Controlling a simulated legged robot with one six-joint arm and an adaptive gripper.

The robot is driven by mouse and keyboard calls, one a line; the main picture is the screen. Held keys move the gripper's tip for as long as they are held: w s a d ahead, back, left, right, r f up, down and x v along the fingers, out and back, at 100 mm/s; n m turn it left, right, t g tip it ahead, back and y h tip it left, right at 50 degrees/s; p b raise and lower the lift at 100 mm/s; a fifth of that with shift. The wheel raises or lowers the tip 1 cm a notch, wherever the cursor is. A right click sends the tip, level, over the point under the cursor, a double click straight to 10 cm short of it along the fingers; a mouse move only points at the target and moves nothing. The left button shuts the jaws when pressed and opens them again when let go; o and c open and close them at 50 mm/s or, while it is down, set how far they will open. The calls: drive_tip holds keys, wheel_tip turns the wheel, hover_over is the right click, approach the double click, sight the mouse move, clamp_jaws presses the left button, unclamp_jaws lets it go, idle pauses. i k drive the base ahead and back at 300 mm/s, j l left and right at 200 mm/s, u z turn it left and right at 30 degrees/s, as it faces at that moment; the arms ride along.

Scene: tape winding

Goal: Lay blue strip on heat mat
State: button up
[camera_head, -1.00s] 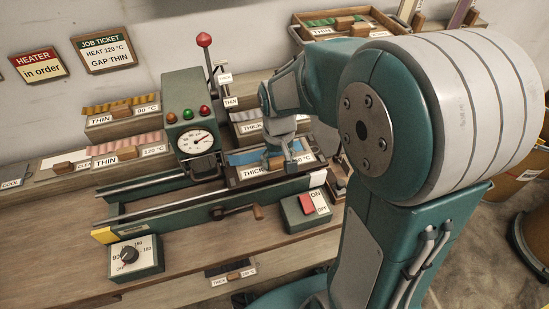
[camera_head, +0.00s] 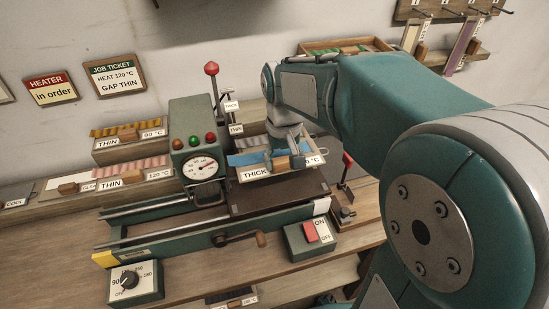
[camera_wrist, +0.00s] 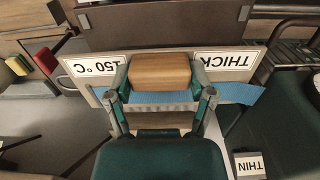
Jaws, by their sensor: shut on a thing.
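My gripper (camera_head: 285,163) is shut on the wooden handle (camera_wrist: 160,72) of a pale board (camera_wrist: 262,60) labelled THICK and 150 °C. The blue strip (camera_head: 252,158) lies along this board, behind the handle; its right end (camera_wrist: 236,92) also shows in the wrist view, partly covered by my fingers. The board is held above and behind a dark flat plate (camera_head: 275,197) between the machine's rails. This plate may be the heat mat; no label on it can be read.
The green machine has a dial (camera_head: 203,167), a crank (camera_head: 240,238) and a red-knobbed lever (camera_head: 211,69). A red ON/OFF switch (camera_head: 310,232) and a temperature knob (camera_head: 129,280) stand in front. THIN boards (camera_head: 130,140) lie left. The job ticket (camera_head: 114,76) reads HEAT 120 °C, GAP THIN.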

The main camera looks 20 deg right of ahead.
sight(340, 154)
drive_tip(key=k+j, duration=0.15)
drive_tip(key=k, duration=0.25)
drive_tip(key=k+j, duration=0.1)
drive_tip(key=j, duration=0.25)
drive_tip(key=k+j, duration=0.1)
drive_tip(key=j, duration=0.3)
drive_tip(key=k+j, duration=0.1)
drive_tip(key=j, duration=0.25)
drive_tip(key=i+j, duration=0.2)
drive_tip(key=j, duration=0.15)
drive_tip(key=i+j, duration=0.15)
drive_tip(key=j, duration=0.2)
drive_tip(key=i+j, duration=0.2)
drive_tip(key=j, duration=0.15)
drive_tip(key=i+j, duration=0.15)
drive_tip(key=j, duration=0.2)
